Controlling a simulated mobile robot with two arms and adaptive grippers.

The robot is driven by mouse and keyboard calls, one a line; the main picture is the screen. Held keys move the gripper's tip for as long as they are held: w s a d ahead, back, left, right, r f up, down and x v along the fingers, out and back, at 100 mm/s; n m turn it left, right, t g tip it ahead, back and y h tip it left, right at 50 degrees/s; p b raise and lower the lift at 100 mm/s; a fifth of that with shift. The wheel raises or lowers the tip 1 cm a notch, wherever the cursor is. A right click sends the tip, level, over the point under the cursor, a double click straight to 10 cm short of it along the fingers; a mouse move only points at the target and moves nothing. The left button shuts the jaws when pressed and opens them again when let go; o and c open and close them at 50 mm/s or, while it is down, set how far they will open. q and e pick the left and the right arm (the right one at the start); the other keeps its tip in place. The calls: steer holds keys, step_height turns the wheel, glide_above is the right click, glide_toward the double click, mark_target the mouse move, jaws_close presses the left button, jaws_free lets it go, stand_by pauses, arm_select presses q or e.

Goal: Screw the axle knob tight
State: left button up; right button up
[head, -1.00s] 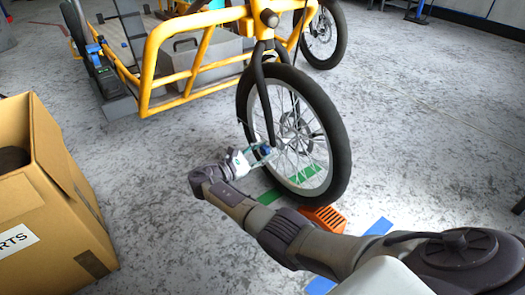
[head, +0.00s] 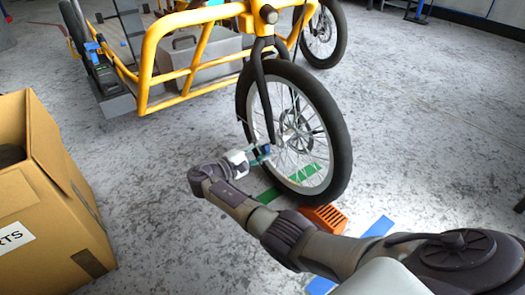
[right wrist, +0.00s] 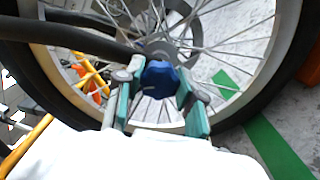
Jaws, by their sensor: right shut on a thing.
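The axle knob (right wrist: 158,76) is blue and lobed. It sits at the hub of the cargo bike's front wheel (head: 337,150), by the lower end of the dark fork (head: 265,105). In the head view the knob (head: 265,149) is small and partly covered by the fingers. My right gripper (head: 261,153) reaches it from the left side of the wheel. In the right wrist view its teal-padded fingers (right wrist: 160,88) stand on both sides of the knob, shut on it. How far the knob is screwed in cannot be told. My left gripper is not in view.
An orange chock (head: 325,218) lies against the wheel's bottom. Green (head: 270,195) and blue (head: 378,227) strips mark the floor. An open cardboard box (head: 60,200) stands at the left. The bike's yellow frame (head: 150,60) rises behind. Floor between box and wheel is clear.

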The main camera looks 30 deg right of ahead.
steer(key=shift+s+f+m, duration=0.1)
steer(key=shift+m, duration=0.3)
steer(key=o, duration=1.2)
steer(key=shift+c, duration=0.2)
steer(key=shift+a, duration=0.1)
steer(key=a, duration=1.2)
steer(key=shift+s, duration=0.45)
